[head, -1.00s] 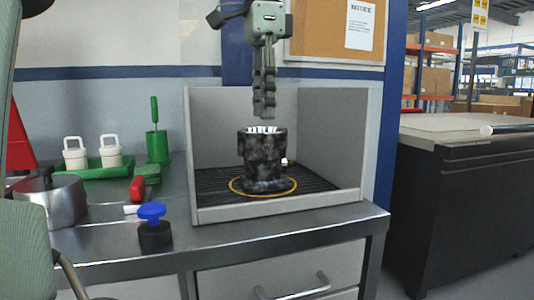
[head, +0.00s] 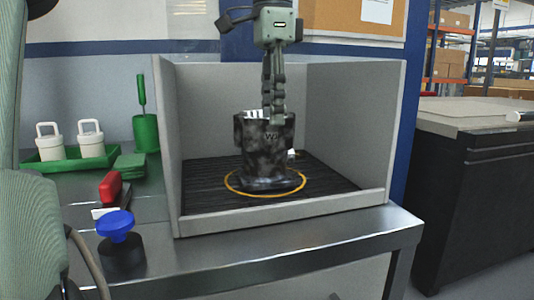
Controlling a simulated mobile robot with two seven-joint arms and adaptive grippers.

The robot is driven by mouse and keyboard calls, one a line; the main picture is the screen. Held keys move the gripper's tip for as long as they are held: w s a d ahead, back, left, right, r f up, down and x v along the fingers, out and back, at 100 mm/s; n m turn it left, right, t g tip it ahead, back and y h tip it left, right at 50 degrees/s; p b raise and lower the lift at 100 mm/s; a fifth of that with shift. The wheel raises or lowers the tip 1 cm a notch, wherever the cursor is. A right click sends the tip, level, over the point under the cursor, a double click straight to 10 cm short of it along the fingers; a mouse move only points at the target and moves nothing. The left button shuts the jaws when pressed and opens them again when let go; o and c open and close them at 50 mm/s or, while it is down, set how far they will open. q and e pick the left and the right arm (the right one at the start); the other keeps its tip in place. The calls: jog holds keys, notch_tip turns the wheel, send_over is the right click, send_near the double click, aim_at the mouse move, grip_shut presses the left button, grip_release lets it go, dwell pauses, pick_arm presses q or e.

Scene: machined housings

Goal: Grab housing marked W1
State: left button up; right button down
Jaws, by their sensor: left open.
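The housing (head: 266,160) is a dark, mottled, pot-like part with a bright inner rim. It stands upright inside a yellow ring on the black ribbed floor of a grey open-front box (head: 345,140). A marking starting with W shows on its upper front; its second character is hard to read. My left gripper (head: 273,118) points straight down over the housing, its fingertips overlapping the right part of the rim. It is open, with its fingers seen nearly in line. I cannot tell whether the fingers touch the rim. My right gripper is not in view.
Grey walls stand left, right and behind the housing, with a low front lip. Left of the box are a blue-topped stamp (head: 120,240), a red-handled tool (head: 111,190), a green tray (head: 70,160) with white canisters and a green cup (head: 146,133).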

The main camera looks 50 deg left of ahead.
aim_at(271, 147)
pick_arm(q)
notch_tip(271, 147, down, 3)
jog(key=shift+r, duration=0.2)
grip_shut()
jog(key=shift+r, duration=0.15)
